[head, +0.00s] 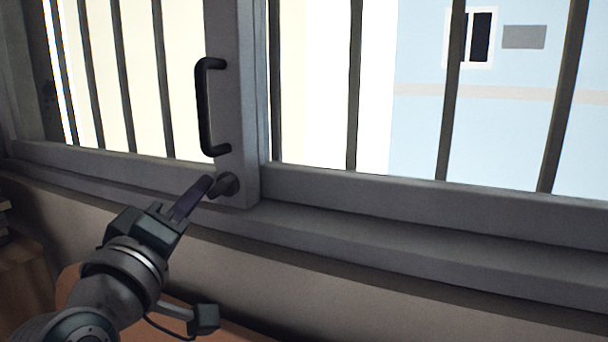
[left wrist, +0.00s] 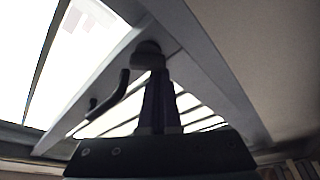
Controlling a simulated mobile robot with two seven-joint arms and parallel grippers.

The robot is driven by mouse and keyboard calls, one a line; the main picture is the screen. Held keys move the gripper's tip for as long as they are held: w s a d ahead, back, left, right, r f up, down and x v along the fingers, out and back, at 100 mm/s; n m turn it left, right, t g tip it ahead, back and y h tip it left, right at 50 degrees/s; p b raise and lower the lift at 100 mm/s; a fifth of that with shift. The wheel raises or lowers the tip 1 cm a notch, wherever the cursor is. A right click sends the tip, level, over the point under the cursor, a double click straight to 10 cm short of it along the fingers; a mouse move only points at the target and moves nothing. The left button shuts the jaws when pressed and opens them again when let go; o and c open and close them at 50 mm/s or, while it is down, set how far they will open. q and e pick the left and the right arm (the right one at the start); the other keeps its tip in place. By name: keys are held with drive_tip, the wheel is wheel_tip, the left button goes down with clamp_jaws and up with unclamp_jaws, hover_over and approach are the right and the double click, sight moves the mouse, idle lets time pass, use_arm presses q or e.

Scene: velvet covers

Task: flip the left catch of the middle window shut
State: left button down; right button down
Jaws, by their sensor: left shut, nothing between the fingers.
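The window catch (head: 226,184) is a small dark round knob low on the grey upright frame post (head: 235,110), below a black bar handle (head: 203,105). My left gripper (head: 208,184) is shut and empty, with its fingertips right at the left side of the catch. In the left wrist view the catch (left wrist: 147,54) shows just beyond the fingertips of my left gripper (left wrist: 158,75), and the black handle (left wrist: 112,95) is to the left. I cannot tell whether the fingers touch the catch. My right gripper is not in view.
Dark vertical bars (head: 355,90) stand behind the window panes. A grey sill (head: 400,255) runs along the bottom of the frame. A brown wooden piece (head: 25,275) is at the lower left. The space in front of the right part of the sill is clear.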

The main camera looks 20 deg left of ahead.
use_arm(q)
drive_tip(key=shift+f+n+g+y, duration=0.1)
drive_tip(key=shift+n+g+y, duration=0.2)
drive_tip(key=shift+n, duration=0.8)
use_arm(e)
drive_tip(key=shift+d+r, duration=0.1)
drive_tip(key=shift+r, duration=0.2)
use_arm(q)
drive_tip(key=shift+d+f+p, duration=0.1)
drive_tip(key=shift+f+p, duration=0.1)
drive_tip(key=shift+p, duration=0.1)
idle(0.5)
